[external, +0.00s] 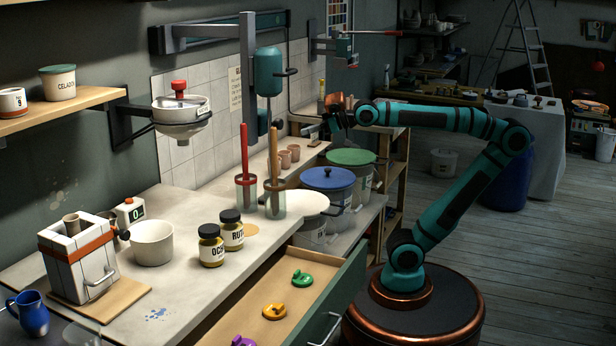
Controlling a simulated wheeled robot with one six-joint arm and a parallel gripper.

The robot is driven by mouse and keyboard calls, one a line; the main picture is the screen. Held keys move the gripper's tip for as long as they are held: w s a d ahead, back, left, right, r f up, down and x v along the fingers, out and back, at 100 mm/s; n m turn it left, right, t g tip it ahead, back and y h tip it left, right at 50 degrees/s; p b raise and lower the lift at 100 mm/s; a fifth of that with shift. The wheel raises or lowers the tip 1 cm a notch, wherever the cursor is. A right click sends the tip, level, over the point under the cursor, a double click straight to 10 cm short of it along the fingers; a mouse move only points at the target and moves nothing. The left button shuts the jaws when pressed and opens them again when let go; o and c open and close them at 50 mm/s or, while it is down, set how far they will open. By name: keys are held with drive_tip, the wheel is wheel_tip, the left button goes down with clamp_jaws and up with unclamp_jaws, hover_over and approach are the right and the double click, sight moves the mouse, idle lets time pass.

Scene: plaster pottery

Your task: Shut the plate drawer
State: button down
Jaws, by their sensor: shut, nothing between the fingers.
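A drawer (312,265) under the worktop stands open in the external view, pulled out toward the lower right. Its dark green front (345,290) carries a pale bar handle (332,326) near the bottom edge of the picture. Inside lie a green piece (302,279), a yellow piece (274,311) and a purple piece (243,341), the last cut by the picture edge. My gripper (328,124) is shut and empty, high over the far part of the worktop, well apart from the drawer. Its fingers are small and dark here.
Lidded buckets, one blue (328,178) and one green (350,157), stand beyond the drawer. Two jars (211,246), a white bowl (152,243) and tool holders (246,194) stand on the worktop (190,290). A wooden shelf unit (397,180) is behind my arm.

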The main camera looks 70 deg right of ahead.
drive_tip(key=s+a+n+g+y, duration=0.1)
drive_tip(key=a+n+g+y, duration=0.2)
drive_tip(key=a, duration=0.9)
drive_tip(key=n+g+h, duration=0.3)
drive_tip(key=n+h, duration=0.5)
drive_tip(key=n, duration=1.6)
hover_over(333, 310)
drive_tip(key=w, duration=0.1)
drive_tip(key=f, duration=2.2)
drive_tip(key=shift+w+a, duration=0.1)
drive_tip(key=shift+a, duration=0.2)
drive_tip(key=s+f+n+t, duration=0.1)
drive_tip(key=s+f+n, duration=0.15)
drive_tip(key=s, duration=0.55)
drive_tip(key=s+f+n+t, duration=0.1)
drive_tip(key=s+f+n, duration=0.15)
drive_tip(key=s, duration=0.45)
drive_tip(key=shift+w+d+f, duration=0.1)
drive_tip(key=shift+w+f, duration=0.9)
drive_tip(key=shift+w, duration=0.8)
drive_tip(key=shift+w+f, duration=0.95)
drive_tip(key=shift+w, duration=0.85)
drive_tip(key=shift+w+d+f, duration=0.1)
drive_tip(key=shift+w+f, duration=0.9)
drive_tip(key=shift+w, duration=0.8)
